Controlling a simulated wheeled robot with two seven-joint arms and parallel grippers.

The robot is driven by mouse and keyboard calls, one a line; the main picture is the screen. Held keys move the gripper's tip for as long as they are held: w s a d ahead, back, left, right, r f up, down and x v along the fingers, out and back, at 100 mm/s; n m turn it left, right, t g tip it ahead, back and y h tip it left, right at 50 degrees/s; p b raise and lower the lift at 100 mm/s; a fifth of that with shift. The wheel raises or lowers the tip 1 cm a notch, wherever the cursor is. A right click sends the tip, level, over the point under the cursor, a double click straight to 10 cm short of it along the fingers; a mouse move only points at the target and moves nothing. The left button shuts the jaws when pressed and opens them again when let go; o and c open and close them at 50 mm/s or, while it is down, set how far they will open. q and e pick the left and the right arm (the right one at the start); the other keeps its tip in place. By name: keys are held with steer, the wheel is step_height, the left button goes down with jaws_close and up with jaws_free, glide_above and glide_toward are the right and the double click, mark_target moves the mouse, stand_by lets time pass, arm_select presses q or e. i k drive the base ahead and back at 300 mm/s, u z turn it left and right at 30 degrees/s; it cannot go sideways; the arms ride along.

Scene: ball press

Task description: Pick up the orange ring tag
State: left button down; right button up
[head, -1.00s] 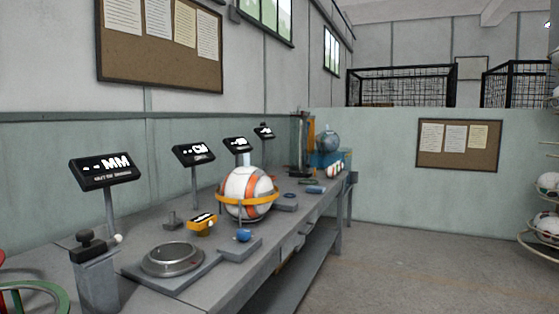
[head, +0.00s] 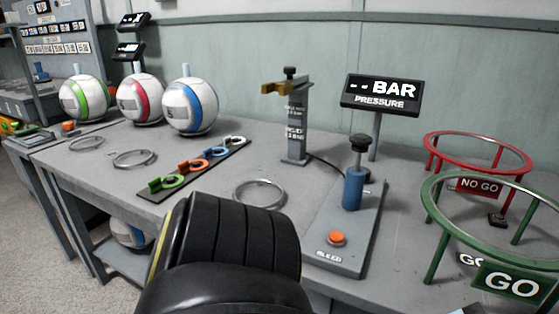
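The orange ring tag (head: 191,166) lies in a dark strip holder (head: 208,171) on the grey bench in the head view. It sits between a green ring tag (head: 167,182) at the near end and a blue ring tag (head: 216,152). A white ring tag (head: 233,142) is at the far end. A large black ribbed part, which looks like my own arm, fills the bottom middle, nearer to me than the strip. Neither gripper's fingers show.
Balls with green (head: 83,98), red (head: 141,99) and blue (head: 190,107) bands stand behind the strip. Metal rings (head: 259,194) lie around it. Right are a pressure stand (head: 353,188), a BAR display (head: 381,95), a red NO GO ring (head: 479,139) and a green GO ring (head: 437,237).

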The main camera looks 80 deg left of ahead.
mark_target(184, 168)
steer(key=u, duration=3.2)
steer(key=k, duration=1.1)
steer(key=u, duration=1.1)
steer(key=i, duration=1.15)
steer(key=z, duration=0.6)
steer(key=i, duration=0.85)
steer(key=z, duration=0.8)
steer(key=i, duration=0.5)
